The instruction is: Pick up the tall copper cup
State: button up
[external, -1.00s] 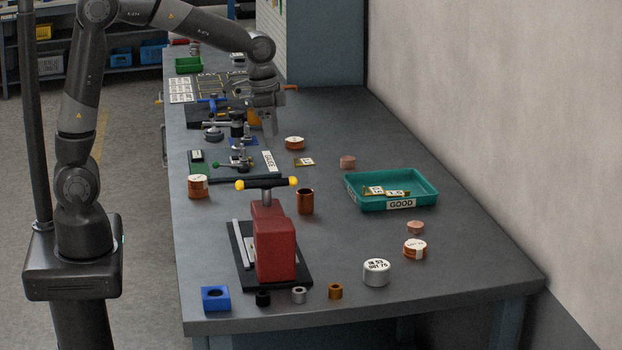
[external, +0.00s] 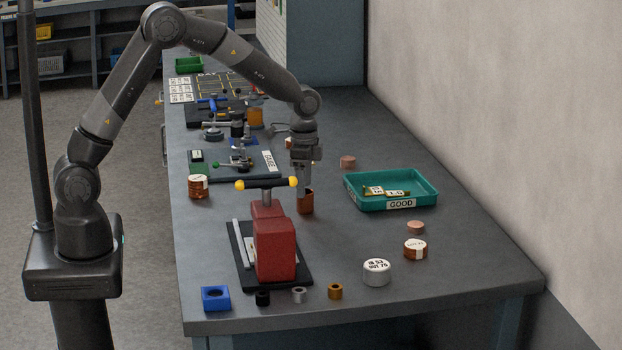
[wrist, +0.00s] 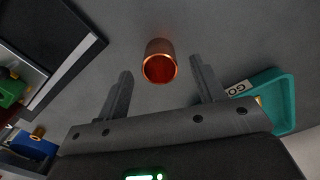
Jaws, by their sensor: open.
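The tall copper cup (external: 306,204) stands upright on the bench, to the right of the red press. In the wrist view the cup (wrist: 159,62) shows its open rim and reddish inside, between and just beyond the two fingertips. My gripper (external: 302,186) points down right at the cup's top in the external view and hides part of its rim. In the wrist view my gripper (wrist: 160,74) is open, with a gap on each side of the cup and nothing held.
The red press (external: 273,245) on its black base stands close at the cup's front left, with a yellow-knobbed handle (external: 266,183) near my gripper. A green tray (external: 360,204) marked GOOD lies to the right. Bare bench lies between cup and tray.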

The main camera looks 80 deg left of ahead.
aim_at(305, 200)
notch_tip(305, 200, down, 5)
jog(key=shift+w+d+f, duration=0.1)
jog(key=shift+w, duration=0.05)
jog(key=c, duration=1.1)
